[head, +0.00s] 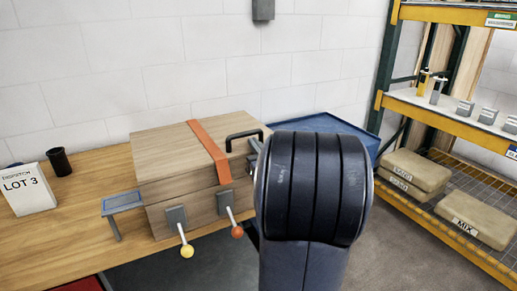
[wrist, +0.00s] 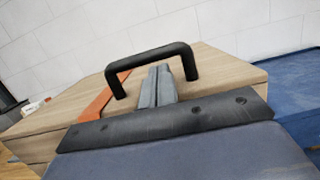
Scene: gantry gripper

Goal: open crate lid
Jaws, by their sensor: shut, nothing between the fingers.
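The wooden crate (head: 200,208) stands on the wooden bench with its lid (head: 160,150) down. An orange strap (head: 209,150) runs over the lid and down the front. Two grey latches on the front carry levers, one with a yellow knob (head: 187,251), one with an orange knob (head: 237,231); both levers point downward. A black handle (head: 240,135) stands on the lid; it also shows in the wrist view (wrist: 150,51). My gripper (wrist: 160,72) is shut and empty, its fingertips seen at the handle's opening; contact cannot be told.
A small blue-grey stand (head: 123,203) is left of the crate. A blue tray-like surface (head: 310,124) lies behind right. A loaded shelf rack (head: 440,118) stands at right.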

